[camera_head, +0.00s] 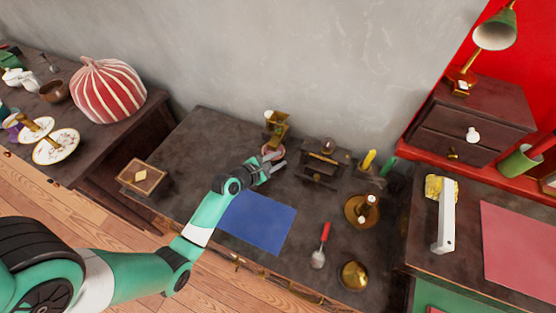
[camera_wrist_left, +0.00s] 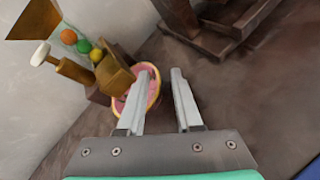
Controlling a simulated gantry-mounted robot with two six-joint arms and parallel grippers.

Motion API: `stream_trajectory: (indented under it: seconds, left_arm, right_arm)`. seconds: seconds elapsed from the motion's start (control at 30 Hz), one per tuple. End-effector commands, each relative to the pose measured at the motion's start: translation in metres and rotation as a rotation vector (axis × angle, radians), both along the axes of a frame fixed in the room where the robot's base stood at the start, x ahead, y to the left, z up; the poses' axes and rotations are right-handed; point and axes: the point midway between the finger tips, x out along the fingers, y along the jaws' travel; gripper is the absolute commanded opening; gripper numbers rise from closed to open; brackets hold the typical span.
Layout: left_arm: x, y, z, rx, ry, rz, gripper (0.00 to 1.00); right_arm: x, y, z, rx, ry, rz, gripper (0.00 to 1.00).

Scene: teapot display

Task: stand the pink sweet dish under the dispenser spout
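The pink sweet dish (camera_head: 271,151) sits on the dark table at the foot of the brass dispenser (camera_head: 278,125). In the left wrist view the dish (camera_wrist_left: 154,92) is partly hidden by my left finger and the dispenser's spout block (camera_wrist_left: 116,76). The dish appears just below and beside the spout; exact centring is unclear. My left gripper (camera_head: 278,168) is open at the dish. In its wrist view (camera_wrist_left: 162,70) one finger crosses the dish and the dish's near rim lies between the fingers, with a gap to the other finger. My right gripper is not in view.
A dark wooden stand (camera_head: 325,162) is close right of the dispenser, and the grey wall is behind. A blue mat (camera_head: 258,222) lies in front.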

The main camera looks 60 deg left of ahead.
Motion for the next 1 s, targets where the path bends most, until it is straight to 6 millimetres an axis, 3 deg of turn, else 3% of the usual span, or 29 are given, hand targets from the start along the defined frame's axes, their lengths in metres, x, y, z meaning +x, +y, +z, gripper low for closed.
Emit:
stream_trajectory:
  seconds: [0.17,0.4,0.6,1.0]
  left_arm:
    - [-0.016,-0.003,0.015,0.005,-0.005,0.007,0.45]
    - [-0.066,-0.022,0.038,0.000,-0.002,0.006,0.45]
    - [-0.094,-0.034,0.048,-0.002,-0.001,0.003,0.45]
    - [-0.099,-0.037,0.049,-0.001,-0.001,0.000,0.45]
  right_arm:
    - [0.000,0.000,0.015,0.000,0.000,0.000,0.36]
    - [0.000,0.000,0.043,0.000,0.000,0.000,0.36]
    - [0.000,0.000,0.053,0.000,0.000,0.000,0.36]
    - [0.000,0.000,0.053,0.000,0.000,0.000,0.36]
